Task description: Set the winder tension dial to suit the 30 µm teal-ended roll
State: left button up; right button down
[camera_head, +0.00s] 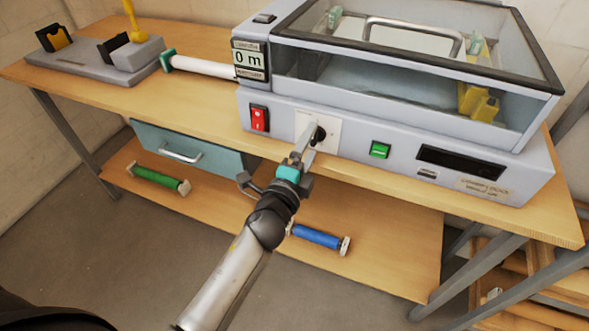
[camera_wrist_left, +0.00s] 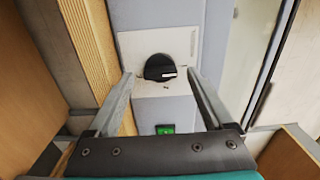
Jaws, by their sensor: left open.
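The tension dial is a black knob (camera_head: 320,134) on a white plate on the front of the laminator. In the wrist view the dial (camera_wrist_left: 159,66) carries a short white mark on its lower right side; the scale is not readable. My left gripper (camera_head: 309,136) is at the dial, open, with one finger on each side of the knob in the wrist view (camera_wrist_left: 161,74). I cannot tell whether the fingers touch it. A white roll with a teal end (camera_head: 205,67) lies on the bench left of the laminator. My right gripper is not in view.
A grey stand (camera_head: 90,65) is at the far left. Green (camera_head: 158,179) and blue (camera_head: 318,237) rolls lie on the lower shelf.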

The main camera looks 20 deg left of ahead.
pick_arm(q)
jog(key=s+b, duration=0.1)
jog(key=s, duration=1.3)
jog(key=shift+s+a, duration=0.25)
jog(key=s+d+f+n+g, duration=0.1)
jog(key=s+f+n+g, duration=0.2)
jog(key=f, duration=0.7)
jog(key=s+f+n+g, duration=0.2)
jog(key=f, duration=0.8)
jog(key=s+d+f+n+g, duration=0.1)
jog(key=s+f+n+g, duration=0.2)
jog(key=f, duration=0.7)
jog(key=s+a+f+n+g, duration=0.3)
jog(key=s+f, duration=0.5)
jog(key=s, duration=0.3)
jog(key=s+a+f+n+g, duration=0.3)
jog(key=s+f+g, duration=0.3)
jog(key=s+f, duration=0.3)
jog(key=s+n, duration=0.1)
jog(key=s, duration=0.2)
jog(key=shift+n+y, duration=0.3)
jog(key=shift+n, duration=0.1)
